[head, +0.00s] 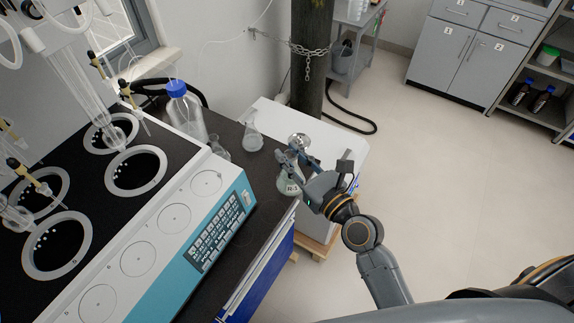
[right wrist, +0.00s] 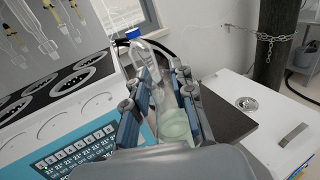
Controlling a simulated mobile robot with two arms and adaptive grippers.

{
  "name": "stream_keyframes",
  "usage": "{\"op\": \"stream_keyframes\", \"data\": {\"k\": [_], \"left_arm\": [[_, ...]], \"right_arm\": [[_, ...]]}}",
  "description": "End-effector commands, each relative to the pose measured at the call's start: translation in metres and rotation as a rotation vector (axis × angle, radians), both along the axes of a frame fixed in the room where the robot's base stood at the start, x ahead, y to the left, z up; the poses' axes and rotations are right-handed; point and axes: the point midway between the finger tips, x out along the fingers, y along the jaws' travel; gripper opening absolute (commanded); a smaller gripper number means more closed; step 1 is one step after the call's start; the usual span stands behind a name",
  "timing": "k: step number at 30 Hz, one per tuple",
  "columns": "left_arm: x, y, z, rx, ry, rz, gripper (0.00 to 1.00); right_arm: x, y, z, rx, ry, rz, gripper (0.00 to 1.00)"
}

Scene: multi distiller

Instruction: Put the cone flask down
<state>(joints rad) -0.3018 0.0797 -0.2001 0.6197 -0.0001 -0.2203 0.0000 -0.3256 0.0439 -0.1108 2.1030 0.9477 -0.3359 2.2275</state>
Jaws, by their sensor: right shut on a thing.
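My right gripper (head: 285,162) comes in from the right and is shut on a clear cone flask (head: 289,187) with pale greenish contents. In the head view the flask shows below the fingers, by the right edge of the dark bench top; I cannot tell whether its base touches the bench. In the right wrist view the flask (right wrist: 174,124) sits between the two fingers (right wrist: 160,98). A second cone flask (head: 252,138) stands on the bench behind the gripper. My left gripper is not in view.
The distiller (head: 150,250), with a blue control panel and several ringed wells, fills the left. A blue-capped bottle (head: 186,112) and a small glass vessel (head: 220,149) stand behind it. A white-topped cabinet (head: 335,150) adjoins the bench, near a dark pillar (head: 310,60) with a chain.

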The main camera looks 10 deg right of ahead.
Motion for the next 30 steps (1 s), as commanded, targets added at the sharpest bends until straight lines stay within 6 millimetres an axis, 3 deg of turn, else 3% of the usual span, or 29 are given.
{"op": "stream_keyframes", "data": {"k": [1, 9, 19, 30], "left_arm": [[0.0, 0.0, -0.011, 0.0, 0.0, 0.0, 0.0], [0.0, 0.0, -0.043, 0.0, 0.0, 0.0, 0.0], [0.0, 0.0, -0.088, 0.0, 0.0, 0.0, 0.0], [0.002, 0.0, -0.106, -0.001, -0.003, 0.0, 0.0]], "right_arm": [[0.011, -0.001, -0.008, 0.0, -0.005, -0.002, 0.0], [0.058, -0.005, -0.031, 0.001, -0.005, -0.002, 0.0], [0.085, -0.007, -0.066, 0.0, -0.003, -0.002, 0.0], [0.098, -0.008, -0.079, 0.001, -0.002, -0.002, 0.0]]}}
